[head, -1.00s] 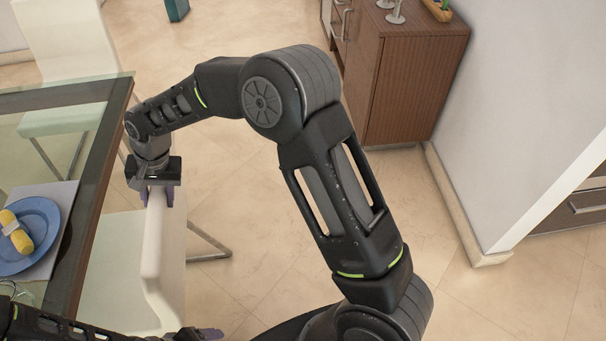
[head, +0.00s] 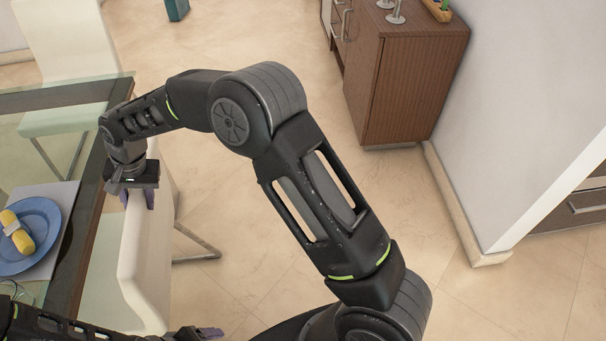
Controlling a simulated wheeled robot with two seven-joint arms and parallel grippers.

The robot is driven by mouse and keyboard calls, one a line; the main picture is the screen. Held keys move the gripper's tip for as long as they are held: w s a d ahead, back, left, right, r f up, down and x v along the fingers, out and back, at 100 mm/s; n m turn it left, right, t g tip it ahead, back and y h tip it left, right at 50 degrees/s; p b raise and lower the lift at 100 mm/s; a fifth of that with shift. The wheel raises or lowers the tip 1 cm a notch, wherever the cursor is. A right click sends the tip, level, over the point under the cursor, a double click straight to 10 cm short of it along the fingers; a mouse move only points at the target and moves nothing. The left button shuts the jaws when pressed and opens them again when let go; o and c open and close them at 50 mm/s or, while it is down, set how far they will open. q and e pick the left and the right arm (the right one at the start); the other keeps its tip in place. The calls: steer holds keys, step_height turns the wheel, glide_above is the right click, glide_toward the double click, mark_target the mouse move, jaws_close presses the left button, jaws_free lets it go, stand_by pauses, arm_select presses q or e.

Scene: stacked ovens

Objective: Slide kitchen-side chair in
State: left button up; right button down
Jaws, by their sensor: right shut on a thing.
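A white chair (head: 146,262) stands at the right side of the glass dining table (head: 84,205), its backrest facing away from the table. Its seat shows partly through and beside the glass, and a metal leg shows on the floor to its right. My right gripper (head: 137,195) is shut on the top of the chair's backrest at the far end. My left gripper (head: 205,333) is at the bottom edge, near the lower end of the backrest. Its fingers show only in part, and I cannot tell whether it touches the chair.
A blue plate (head: 30,235) with a yellow napkin lies on a placemat on the table. Another white chair (head: 68,50) stands at the far side. A wooden cabinet (head: 405,85) and a white wall (head: 520,110) are on the right. The tiled floor between is clear.

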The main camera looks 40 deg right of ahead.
steer(key=shift+w+a+p, duration=0.15)
steer(key=shift+w+a, duration=0.3)
steer(key=shift+a, duration=0.4)
steer(key=shift+w+a+p, duration=0.15)
steer(key=shift+w+a, duration=0.25)
steer(key=shift+a, duration=0.5)
steer(key=shift+w+a+p, duration=0.15)
steer(key=shift+w+a, duration=0.3)
steer(key=shift+a, duration=0.4)
steer(key=shift+w+a+p, duration=0.2)
steer(key=shift+w+a, duration=0.1)
steer(key=shift+a, duration=0.3)
steer(key=shift+w+a+p, duration=0.15)
steer(key=shift+w+a, duration=0.15)
steer(key=shift+a, duration=0.25)
steer(key=c, duration=0.5)
jaws_free()
steer(key=shift+d, duration=0.1)
steer(key=shift+r, duration=0.1)
step_height(320, 180, up, 13)
steer(key=p, duration=0.8)
